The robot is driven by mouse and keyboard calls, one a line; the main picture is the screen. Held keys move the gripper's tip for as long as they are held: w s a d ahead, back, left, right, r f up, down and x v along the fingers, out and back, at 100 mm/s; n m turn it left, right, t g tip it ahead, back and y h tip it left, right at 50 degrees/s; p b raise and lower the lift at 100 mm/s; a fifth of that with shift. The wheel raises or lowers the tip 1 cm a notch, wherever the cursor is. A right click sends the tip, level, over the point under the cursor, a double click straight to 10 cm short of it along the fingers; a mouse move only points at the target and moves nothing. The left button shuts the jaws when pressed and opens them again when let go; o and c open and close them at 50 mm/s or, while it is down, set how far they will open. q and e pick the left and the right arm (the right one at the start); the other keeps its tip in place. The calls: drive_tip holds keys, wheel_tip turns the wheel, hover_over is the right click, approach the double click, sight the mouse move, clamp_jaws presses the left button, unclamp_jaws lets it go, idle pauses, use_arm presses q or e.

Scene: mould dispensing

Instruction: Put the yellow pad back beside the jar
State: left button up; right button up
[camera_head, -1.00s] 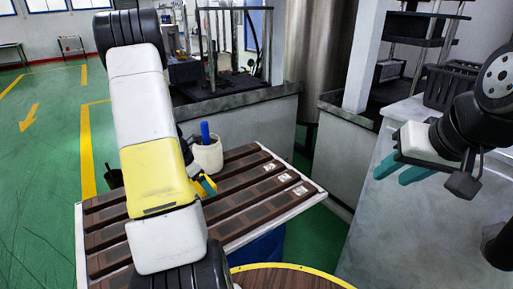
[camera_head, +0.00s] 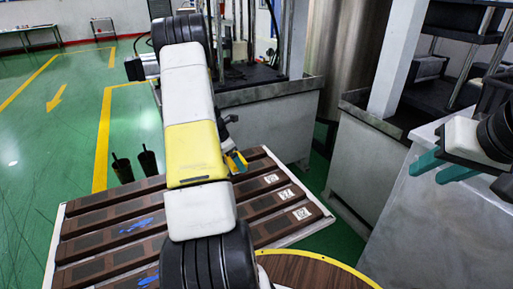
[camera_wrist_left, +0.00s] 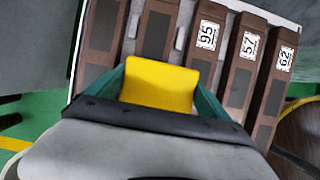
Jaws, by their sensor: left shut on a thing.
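The yellow pad (camera_wrist_left: 160,84) sits between the teal fingers of my left gripper (camera_wrist_left: 160,98) in the left wrist view. The gripper is shut on it and holds it over the brown slatted table (camera_head: 105,225). I do not see the jar now; my arm covers part of the table. My right gripper (camera_head: 440,168) is at the right edge, with its teal fingers apart and nothing between them.
Blue marks (camera_head: 136,226) lie on the left slats. White number labels (camera_head: 287,194) mark the right slats. Two dark cylinders (camera_head: 148,160) stand beyond the table's far edge. A round wooden top (camera_head: 312,272) is in front. A grey counter (camera_head: 415,225) is at right.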

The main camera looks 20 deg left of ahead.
use_arm(q)
drive_tip(key=shift+w+a+f, duration=0.45)
drive_tip(key=shift+w+f, duration=0.25)
drive_tip(key=shift+w, duration=0.6)
drive_tip(key=shift+w+a+f, duration=0.4)
drive_tip(key=shift+w+f, duration=0.35)
drive_tip(key=shift+w, duration=0.55)
drive_tip(key=shift+w+a+f, duration=0.45)
drive_tip(key=shift+w+f, duration=0.25)
drive_tip(key=shift+w, duration=0.6)
drive_tip(key=shift+f, duration=0.15)
drive_tip(key=shift+f, duration=0.3)
drive_tip(key=o, duration=1.3)
drive_tip(key=shift+r, duration=0.15)
